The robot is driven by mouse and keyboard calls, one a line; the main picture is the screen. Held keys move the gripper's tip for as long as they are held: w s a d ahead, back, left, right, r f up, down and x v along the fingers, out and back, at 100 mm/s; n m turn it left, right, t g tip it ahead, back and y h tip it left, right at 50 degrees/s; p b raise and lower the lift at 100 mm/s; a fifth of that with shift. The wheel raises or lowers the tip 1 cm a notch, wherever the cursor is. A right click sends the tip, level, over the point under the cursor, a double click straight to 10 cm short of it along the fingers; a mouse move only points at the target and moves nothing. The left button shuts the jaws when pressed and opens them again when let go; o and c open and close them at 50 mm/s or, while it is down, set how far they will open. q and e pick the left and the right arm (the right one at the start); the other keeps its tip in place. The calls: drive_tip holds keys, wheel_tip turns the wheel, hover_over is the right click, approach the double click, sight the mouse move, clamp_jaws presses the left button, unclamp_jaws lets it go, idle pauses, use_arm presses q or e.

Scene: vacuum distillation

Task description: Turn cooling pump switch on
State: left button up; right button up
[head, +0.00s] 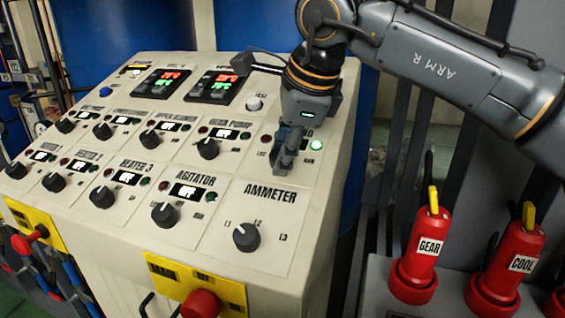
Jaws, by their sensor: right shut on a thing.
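My right gripper (285,165) reaches down from the upper right onto the control panel (210,250). It is shut on the switch knob in the panel's right column, just above the ammeter field. The fingers hide most of this knob, and the gripper covers most of its label, so I cannot read the name or the knob's exact angle. A green lamp (316,145) at the right of this switch is lit. The red lamp (266,139) at its left looks dark. My left gripper is not in view.
The gear pump knob (208,148) is left of my gripper, and the ammeter knob (246,237) is below. Two lit displays (162,83) (219,87) sit higher up. Red plugs marked GEAR (428,246) and COOL (508,262) stand at right.

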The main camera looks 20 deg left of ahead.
drive_tip(key=shift+m, duration=0.4)
drive_tip(key=o, duration=1.1)
drive_tip(key=shift+o, duration=0.2)
drive_tip(key=v, duration=1.2)
